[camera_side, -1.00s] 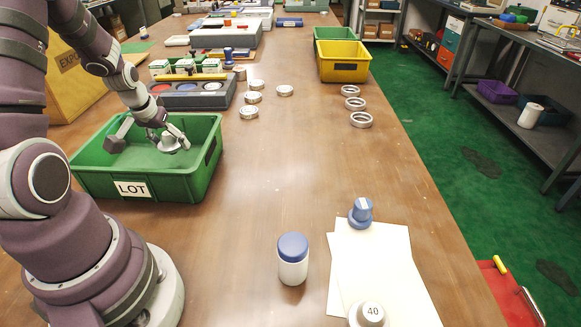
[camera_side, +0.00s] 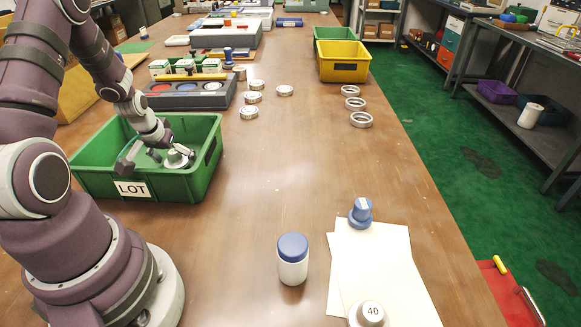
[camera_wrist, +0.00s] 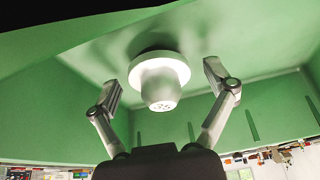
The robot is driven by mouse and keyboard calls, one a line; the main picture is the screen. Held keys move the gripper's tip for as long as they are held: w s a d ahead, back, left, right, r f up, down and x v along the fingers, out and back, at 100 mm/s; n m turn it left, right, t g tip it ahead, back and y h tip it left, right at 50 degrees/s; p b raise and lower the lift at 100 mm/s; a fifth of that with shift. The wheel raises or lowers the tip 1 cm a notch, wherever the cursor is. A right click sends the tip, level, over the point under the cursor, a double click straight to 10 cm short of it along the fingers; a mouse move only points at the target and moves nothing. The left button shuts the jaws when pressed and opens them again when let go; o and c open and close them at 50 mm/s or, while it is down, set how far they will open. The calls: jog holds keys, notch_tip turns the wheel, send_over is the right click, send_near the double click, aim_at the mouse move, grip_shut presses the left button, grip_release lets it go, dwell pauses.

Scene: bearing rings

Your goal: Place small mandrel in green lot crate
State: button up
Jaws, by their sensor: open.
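The green lot crate (camera_side: 88,178) with a "LOT" label stands on the table at the left in the side view; its inside walls also fill the wrist view (camera_wrist: 60,110). The small mandrel (camera_side: 176,157) is inside the crate, a silvery flanged piece; in the wrist view the mandrel (camera_wrist: 160,80) shows "35" on its end. It appears to rest on the crate floor. My gripper (camera_side: 160,155) is low inside the crate. In the wrist view my gripper (camera_wrist: 170,82) has its fingers spread on both sides of the mandrel, with gaps between.
A mandrel marked 40 (camera_side: 371,312) and a blue-topped piece (camera_side: 361,212) are by white sheets (camera_side: 385,262). A white jar with a blue lid (camera_side: 292,260) stands at the front middle. Several metal rings (camera_side: 361,120) lie farther back. The table's middle is clear.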

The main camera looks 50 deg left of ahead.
jog(key=shift+r, duration=0.1)
jog(key=v, duration=1.2)
jog(key=d+r+m+t+h, duration=0.1)
jog(key=d+r+m, duration=0.2)
jog(key=d, duration=0.6)
jog(key=d+r+m+t+h, duration=0.1)
jog(key=d+r+m, duration=0.3)
jog(key=d, duration=0.6)
jog(key=shift+s+d+r+m+h, duration=0.15)
jog(key=shift+d+r+m+h, duration=0.2)
jog(key=shift+r, duration=0.5)
